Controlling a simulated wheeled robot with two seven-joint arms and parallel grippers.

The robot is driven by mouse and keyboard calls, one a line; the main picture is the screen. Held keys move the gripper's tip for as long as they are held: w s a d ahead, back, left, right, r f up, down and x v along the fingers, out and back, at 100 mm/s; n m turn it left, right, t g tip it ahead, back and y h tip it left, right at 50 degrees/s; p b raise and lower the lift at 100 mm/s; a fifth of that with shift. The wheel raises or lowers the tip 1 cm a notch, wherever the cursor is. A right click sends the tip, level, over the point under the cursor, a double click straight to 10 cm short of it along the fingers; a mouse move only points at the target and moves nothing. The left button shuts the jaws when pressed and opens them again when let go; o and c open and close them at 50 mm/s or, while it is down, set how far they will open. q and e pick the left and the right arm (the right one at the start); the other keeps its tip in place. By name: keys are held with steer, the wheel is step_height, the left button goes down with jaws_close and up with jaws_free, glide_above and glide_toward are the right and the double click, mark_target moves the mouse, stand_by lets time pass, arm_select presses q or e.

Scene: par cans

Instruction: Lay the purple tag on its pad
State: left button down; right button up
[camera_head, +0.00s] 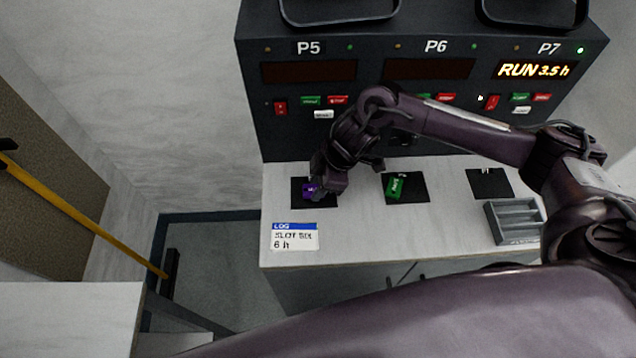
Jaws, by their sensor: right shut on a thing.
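The purple tag (308,190) shows at the dark square pad (300,201) below the P5 panel, partly hidden by my gripper. My right gripper (318,190) comes in from the right, reaches down over this pad and is shut on the purple tag. I cannot tell whether the tag touches the pad. A green tag (395,186) lies on the dark pad (418,190) below P6. The dark pad (489,183) below P7 has no tag lying on it. My left gripper is not in view.
A grey slotted tray (516,221) stands at the right of the light counter (370,235). A LOG card (295,237) lies at the front left. The dark control panel (322,130) rises behind, with buttons and a lit RUN 3.5 h display (534,70) under P7.

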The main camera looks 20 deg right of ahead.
steer(key=shift+f, duration=0.1)
steer(key=o, duration=1)
steer(key=shift+c, duration=0.2)
steer(key=b+v, duration=0.1)
steer(key=v, duration=1.1)
